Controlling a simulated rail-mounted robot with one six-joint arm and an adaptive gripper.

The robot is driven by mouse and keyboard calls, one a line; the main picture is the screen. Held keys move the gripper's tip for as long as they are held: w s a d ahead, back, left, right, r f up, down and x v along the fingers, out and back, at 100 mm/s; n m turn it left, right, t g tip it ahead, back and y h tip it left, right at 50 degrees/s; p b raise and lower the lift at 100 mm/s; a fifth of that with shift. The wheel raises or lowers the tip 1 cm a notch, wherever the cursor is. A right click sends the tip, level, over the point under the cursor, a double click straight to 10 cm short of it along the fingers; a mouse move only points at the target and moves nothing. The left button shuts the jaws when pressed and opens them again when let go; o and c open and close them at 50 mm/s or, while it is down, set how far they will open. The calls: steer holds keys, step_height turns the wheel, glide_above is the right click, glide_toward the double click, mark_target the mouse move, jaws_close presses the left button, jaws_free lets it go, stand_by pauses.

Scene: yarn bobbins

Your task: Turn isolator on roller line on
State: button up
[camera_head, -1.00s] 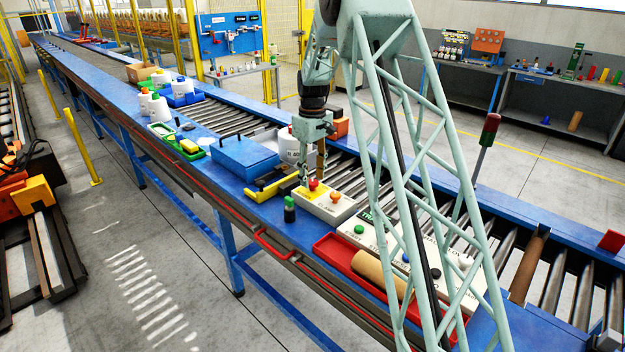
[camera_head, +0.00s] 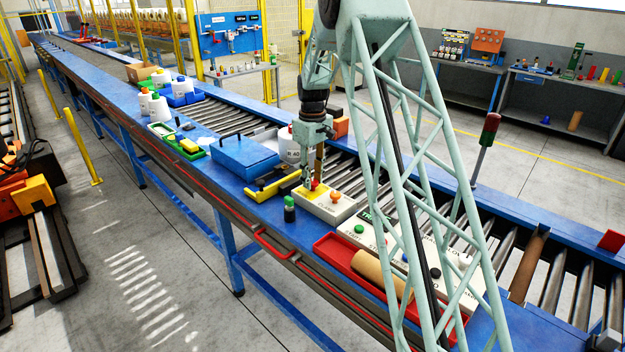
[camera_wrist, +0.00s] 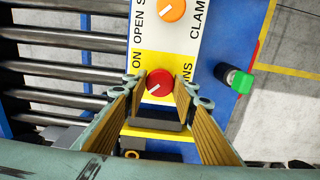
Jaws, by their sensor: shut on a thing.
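The isolator looks to be the red knob (camera_wrist: 159,83) with a short white pointer mark, on the yellow part of a control box (camera_wrist: 185,65). The word ON is printed beside the knob, and other lettering is partly hidden. In the wrist view the pointer slants toward the lower left. My gripper (camera_wrist: 158,95) is shut on the red knob, one ribbed finger on each side. In the head view my gripper (camera_head: 312,183) is down at the box's yellow end and partly hides the knob.
An orange knob (camera_wrist: 171,9) sits farther along the box. A blue case (camera_head: 245,158) and yellow-handled tool (camera_head: 270,188) lie left. A red tray (camera_head: 350,255) with a tan cylinder is at front right. Rollers (camera_head: 345,170) run behind.

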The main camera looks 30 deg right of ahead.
steer(key=shift+m, duration=0.6)
steer(key=m, duration=0.4)
steer(key=shift+b, duration=0.35)
steer(key=m, duration=0.9)
steer(key=shift+b, duration=0.3)
steer(key=shift+m, duration=1.9)
steer(key=o, duration=0.9)
steer(key=shift+c, duration=0.2)
steer(key=shift+r, duration=0.1)
